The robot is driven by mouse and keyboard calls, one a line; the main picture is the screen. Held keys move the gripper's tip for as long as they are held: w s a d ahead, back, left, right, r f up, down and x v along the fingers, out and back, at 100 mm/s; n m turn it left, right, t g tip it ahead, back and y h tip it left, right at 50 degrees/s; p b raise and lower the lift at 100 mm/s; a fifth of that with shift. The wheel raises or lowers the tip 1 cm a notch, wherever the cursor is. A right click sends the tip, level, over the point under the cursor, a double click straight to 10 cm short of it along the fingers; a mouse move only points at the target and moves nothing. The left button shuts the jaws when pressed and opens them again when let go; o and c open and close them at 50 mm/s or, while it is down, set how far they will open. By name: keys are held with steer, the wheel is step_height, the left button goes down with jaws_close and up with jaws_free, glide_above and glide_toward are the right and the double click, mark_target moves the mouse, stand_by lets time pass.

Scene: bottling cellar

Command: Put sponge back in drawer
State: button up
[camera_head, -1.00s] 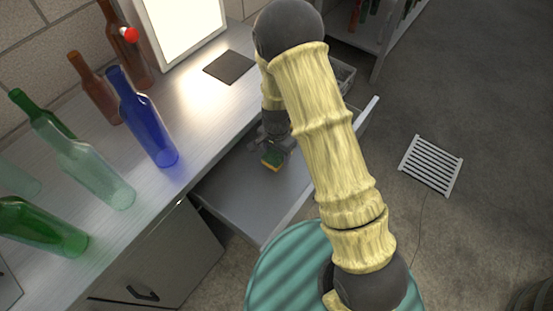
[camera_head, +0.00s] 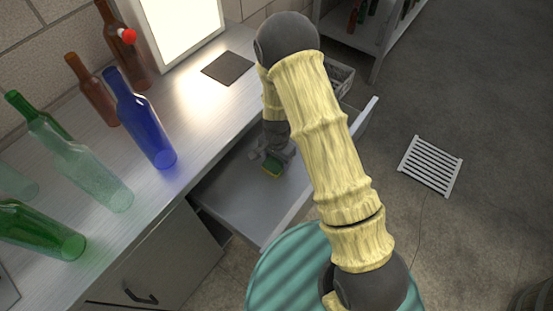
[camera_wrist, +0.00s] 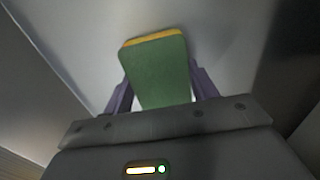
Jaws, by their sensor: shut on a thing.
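The sponge (camera_head: 271,168), green with a yellow layer, is at my gripper (camera_head: 277,160) inside the open drawer (camera_head: 232,198). In the wrist view the sponge (camera_wrist: 158,72) sits between the two fingers of my gripper (camera_wrist: 160,88), which are shut on it. Its yellow edge faces away from the gripper. The drawer's grey floor (camera_wrist: 85,35) lies beyond it. I cannot tell whether the sponge touches the floor. My arm hides part of the drawer's right side in the head view.
Several bottles stand on the metal counter, including a blue bottle (camera_head: 146,128) near its edge. A dark mat (camera_head: 228,68) lies by a bright light panel (camera_head: 185,25). A teal ridged round surface (camera_head: 290,270) is below the drawer. A floor grate (camera_head: 430,165) lies right.

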steer(key=o, duration=1)
steer(key=shift+o, duration=0.2)
step_height(320, 180, up, 12)
steer(key=p, duration=0.1)
steer(key=shift+r+p, duration=0.15)
steer(key=shift+p, duration=0.2)
steer(key=s+d+r+n+t, duration=0.2)
steer(key=s+d+r+n, duration=0.5)
steer(key=s+d+r, duration=0.5)
step_height(320, 180, up, 3)
steer(key=shift+s+d+f+n+t, duration=0.1)
steer(key=shift+s+d+n+t, duration=0.15)
steer(key=shift+d, duration=0.55)
